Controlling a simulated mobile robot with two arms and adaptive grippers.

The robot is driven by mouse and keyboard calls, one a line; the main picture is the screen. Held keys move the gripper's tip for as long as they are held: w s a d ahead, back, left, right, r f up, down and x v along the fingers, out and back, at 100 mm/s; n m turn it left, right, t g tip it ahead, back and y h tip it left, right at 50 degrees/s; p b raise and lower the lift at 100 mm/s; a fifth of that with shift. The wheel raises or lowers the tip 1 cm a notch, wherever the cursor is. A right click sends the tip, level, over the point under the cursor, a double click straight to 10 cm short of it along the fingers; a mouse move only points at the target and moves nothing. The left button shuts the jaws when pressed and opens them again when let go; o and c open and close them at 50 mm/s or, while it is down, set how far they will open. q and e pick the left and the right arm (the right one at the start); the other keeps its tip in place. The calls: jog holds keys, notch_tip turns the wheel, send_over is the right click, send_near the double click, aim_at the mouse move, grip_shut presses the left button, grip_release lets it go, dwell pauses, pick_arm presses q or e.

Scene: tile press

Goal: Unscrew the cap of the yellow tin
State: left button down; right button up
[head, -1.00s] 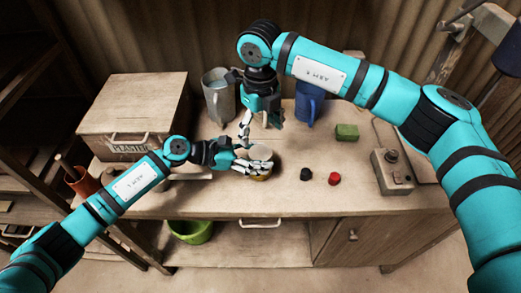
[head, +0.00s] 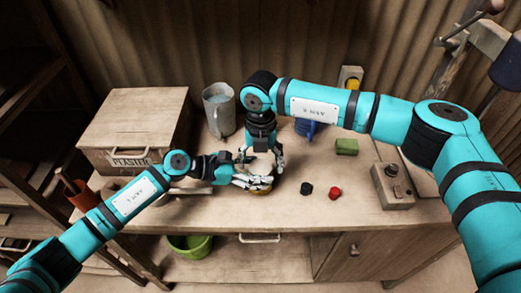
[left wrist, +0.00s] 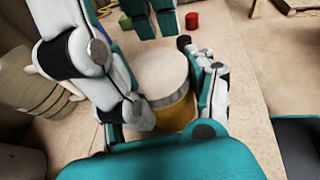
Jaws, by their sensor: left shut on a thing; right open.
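The yellow tin (left wrist: 175,114) stands upright on the bench in the left wrist view, with its pale, wide cap (left wrist: 162,70) on top. In the head view only a yellow sliver of the tin (head: 262,191) shows under the fingers. My left gripper (head: 256,182) is shut on the tin's body from the left; its fingers (left wrist: 172,105) lie on both sides of it. My right gripper (head: 264,163) points down, open and empty, just above and behind the tin. Its fingers also show at the top of the left wrist view (left wrist: 150,14), apart from the cap.
A black piece (head: 306,189) and a red piece (head: 335,193) lie right of the tin. A green block (head: 346,147), blue mug (head: 307,129) and metal pitcher (head: 218,108) stand behind. A grey control box (head: 393,187) is at right, a plaster box (head: 130,122) at left.

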jog(key=shift+f, duration=0.6)
jog(key=c, duration=1.2)
jog(key=n, duration=0.6)
jog(key=shift+n, duration=0.4)
jog(key=shift+c, duration=0.2)
jog(key=o, duration=1.3)
